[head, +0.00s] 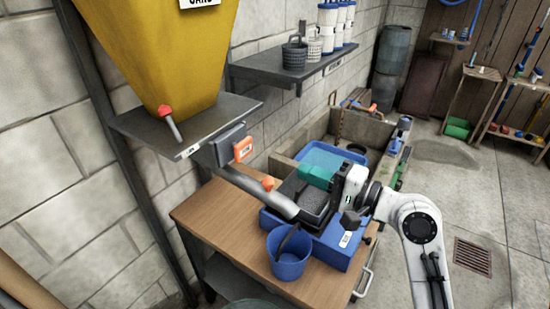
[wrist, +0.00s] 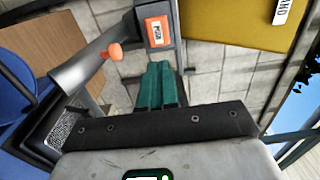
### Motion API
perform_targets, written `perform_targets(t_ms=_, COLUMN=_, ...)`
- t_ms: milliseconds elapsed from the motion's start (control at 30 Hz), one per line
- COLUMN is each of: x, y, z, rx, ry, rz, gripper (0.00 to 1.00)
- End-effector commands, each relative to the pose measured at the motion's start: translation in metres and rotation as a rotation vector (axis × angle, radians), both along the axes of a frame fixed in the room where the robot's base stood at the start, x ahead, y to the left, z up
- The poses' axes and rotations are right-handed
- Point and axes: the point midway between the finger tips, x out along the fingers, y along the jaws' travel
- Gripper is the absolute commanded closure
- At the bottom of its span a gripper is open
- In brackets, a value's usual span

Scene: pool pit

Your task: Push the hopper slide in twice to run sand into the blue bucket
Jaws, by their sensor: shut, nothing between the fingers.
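The yellow hopper (head: 165,45) stands at the upper left above a grey plate. Below it is the grey slide housing with an orange push plate (head: 243,149); the push plate also shows in the wrist view (wrist: 157,31). A grey chute (head: 255,190) with an orange knob (head: 268,184) slopes down toward the blue bucket (head: 288,262), which stands upright on the wooden bench. My gripper (head: 304,173) has green fingers, shut and empty. They point toward the push plate and look apart from it; in the wrist view the fingertips (wrist: 160,66) lie just below it.
A blue box (head: 340,252) and dark tray lie on the bench (head: 205,220) beside the bucket, under my arm. A wall shelf (head: 300,68) holds baskets and white canisters. A concrete trough (head: 375,130) with a blue tub stands behind. The floor at right is mostly open.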

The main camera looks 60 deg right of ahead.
Motion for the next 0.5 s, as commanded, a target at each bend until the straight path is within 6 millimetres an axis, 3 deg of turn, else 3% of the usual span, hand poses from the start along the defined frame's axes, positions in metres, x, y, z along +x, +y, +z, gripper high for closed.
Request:
perform_targets(t_ms=167, x=0.024, y=0.002, z=0.0, rx=-0.001, ry=-0.003, rz=0.005, gripper=1.0)
perform_targets(t_ms=500, x=0.091, y=0.004, z=0.003, rx=0.001, ry=-0.001, rz=0.004, gripper=1.0)
